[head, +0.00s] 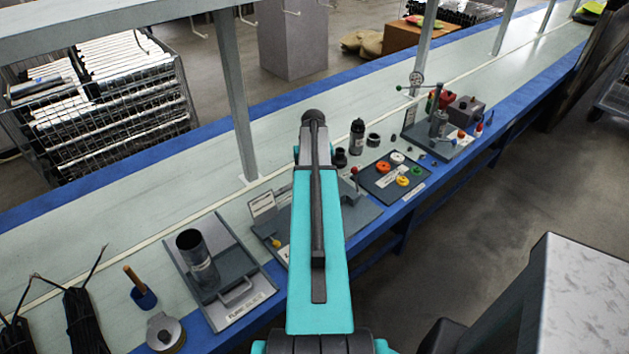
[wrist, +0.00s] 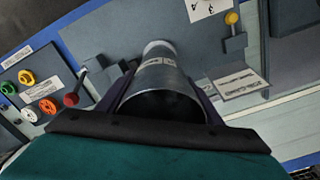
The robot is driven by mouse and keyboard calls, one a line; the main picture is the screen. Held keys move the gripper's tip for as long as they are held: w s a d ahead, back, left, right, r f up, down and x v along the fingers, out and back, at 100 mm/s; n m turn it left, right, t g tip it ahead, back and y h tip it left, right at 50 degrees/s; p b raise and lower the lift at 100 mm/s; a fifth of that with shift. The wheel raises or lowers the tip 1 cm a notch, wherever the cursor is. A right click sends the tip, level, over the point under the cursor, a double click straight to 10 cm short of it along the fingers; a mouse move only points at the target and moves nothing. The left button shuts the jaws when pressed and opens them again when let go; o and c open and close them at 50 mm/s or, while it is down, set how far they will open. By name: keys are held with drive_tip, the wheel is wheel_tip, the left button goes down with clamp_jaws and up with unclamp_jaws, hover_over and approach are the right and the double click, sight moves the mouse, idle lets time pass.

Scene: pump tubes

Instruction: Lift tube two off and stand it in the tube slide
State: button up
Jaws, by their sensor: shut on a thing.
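In the wrist view my gripper (wrist: 163,78) is shut on a grey metal tube (wrist: 160,95), one finger on each side. The tube's dark open end faces the camera, and a small label shows on its side, too small to read. Its far end is over a grey plate (wrist: 105,35); I cannot tell whether it touches. In the head view my arm hides the gripper and this tube. A grey tray labelled as the tube slide (head: 232,312) lies at the left on the bench. Another metal tube (head: 203,268) stands upright in it.
The wrist view shows a red knob (wrist: 72,99) left of the tube and a yellow knob (wrist: 232,18) right of it. In the head view, a dark tray (head: 380,192) of coloured rings and a pump stand (head: 440,130) are right. A post (head: 236,110) rises behind.

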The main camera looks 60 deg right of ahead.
wheel_tip(320, 180, up, 14)
drive_tip(key=p, duration=0.7)
idle(2.9)
idle(0.4)
drive_tip(key=w+a+n+b, duration=0.2)
drive_tip(key=w+a+n, duration=0.2)
drive_tip(key=w+a, duration=0.75)
drive_tip(key=w+a+n+b, duration=0.3)
drive_tip(key=w+a, duration=0.6)
drive_tip(key=a, duration=0.5)
drive_tip(key=w+a+n+b, duration=0.2)
drive_tip(key=a+n, duration=0.2)
drive_tip(key=a, duration=1.2)
drive_tip(key=w+a+n+b, duration=0.3)
drive_tip(key=a+n, duration=0.1)
drive_tip(key=a, duration=1.3)
drive_tip(key=shift+r, duration=0.25)
